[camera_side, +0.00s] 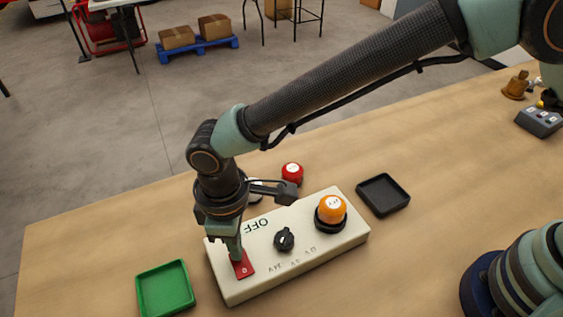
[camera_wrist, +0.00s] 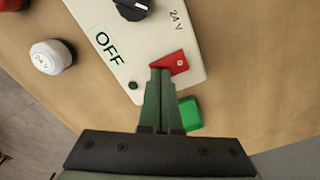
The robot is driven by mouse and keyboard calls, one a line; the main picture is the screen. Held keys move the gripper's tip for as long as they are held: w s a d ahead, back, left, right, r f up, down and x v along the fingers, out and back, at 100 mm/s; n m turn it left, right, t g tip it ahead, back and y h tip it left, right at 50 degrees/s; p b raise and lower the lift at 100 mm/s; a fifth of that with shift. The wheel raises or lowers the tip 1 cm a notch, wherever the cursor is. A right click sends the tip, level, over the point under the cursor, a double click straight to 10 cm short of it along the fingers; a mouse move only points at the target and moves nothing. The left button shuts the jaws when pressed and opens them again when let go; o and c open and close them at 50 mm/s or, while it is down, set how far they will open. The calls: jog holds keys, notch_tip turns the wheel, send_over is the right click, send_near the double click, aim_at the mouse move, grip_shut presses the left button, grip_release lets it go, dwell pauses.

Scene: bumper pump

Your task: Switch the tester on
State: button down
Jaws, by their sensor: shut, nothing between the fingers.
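The tester (camera_side: 310,258) is a cream box on the table. It bears a red rocker switch (camera_side: 244,268), a black knob (camera_side: 284,239) and an "OFF" label (camera_side: 257,226). An orange ball-shaped piece with a white face (camera_side: 332,209) sits in a black ring on its right end. In the wrist view the red switch (camera_wrist: 178,61) lies just past my fingertips, with "OFF" (camera_wrist: 108,48) to the left. My gripper (camera_side: 237,258) is shut and empty, pointing down at the switch. Its tips touch or nearly touch the switch's far end and hide part of it.
A green tray (camera_side: 165,289) lies left of the tester, and a black tray (camera_side: 383,195) lies to its right. A red piece (camera_side: 292,173) stands behind it. A white piece (camera_wrist: 50,57) shows in the wrist view. A grey switch box (camera_side: 538,122) lies far right.

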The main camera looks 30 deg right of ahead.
jog(key=shift+f, duration=0.2)
jog(key=shift+r, duration=3.5)
jog(key=w+d+r+m+t+y, duration=0.1)
jog(key=w+d+r+m, duration=0.3)
jog(key=d, duration=0.5)
jog(key=w+d+r+m+t, duration=0.1)
jog(key=w+d+r, duration=0.1)
jog(key=d+r, duration=0.65)
jog(key=s+d+m+t, duration=0.1)
jog(key=s+d+m, duration=0.2)
jog(key=d, duration=0.7)
jog(key=s+d+m+t+h, duration=0.1)
jog(key=s+d+m+t, duration=0.1)
jog(key=d, duration=0.9)
jog(key=shift+s+d+m+t, duration=0.2)
jog(key=shift+s+m+t, duration=0.1)
jog(key=shift+s+m, duration=0.55)
